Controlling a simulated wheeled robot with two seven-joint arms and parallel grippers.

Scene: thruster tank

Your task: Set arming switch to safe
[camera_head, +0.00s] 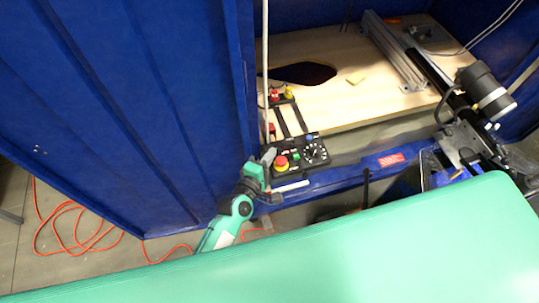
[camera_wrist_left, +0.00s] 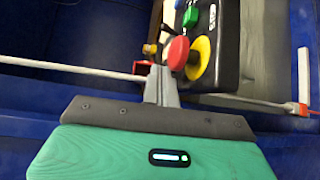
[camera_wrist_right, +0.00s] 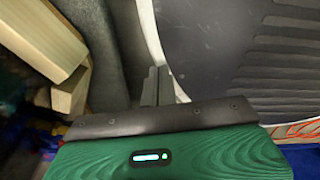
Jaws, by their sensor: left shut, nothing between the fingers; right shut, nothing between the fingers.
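The black control box (camera_head: 302,153) sits on the blue tank's front rim in the head view. It carries a red mushroom button on a yellow collar (camera_head: 281,162), a green button (camera_head: 296,155) and a dial (camera_head: 315,151). My left gripper (camera_head: 268,157) is shut and empty at the box's left edge. In the left wrist view its fingertips (camera_wrist_left: 160,72) are close to the red button (camera_wrist_left: 178,53) and a small black lever (camera_wrist_left: 167,32). That lever may be the arming switch; its setting is unclear. My right gripper (camera_wrist_right: 159,73) is shut and empty, away from the box.
A pale rod (camera_head: 264,70) stands left of the box. A wooden board (camera_head: 340,50) lies inside the tank, with a rail and a black-and-white cylinder (camera_head: 487,92) at right. Orange cable (camera_head: 70,225) lies on the floor. Wooden blocks (camera_wrist_right: 45,40) are near my right gripper.

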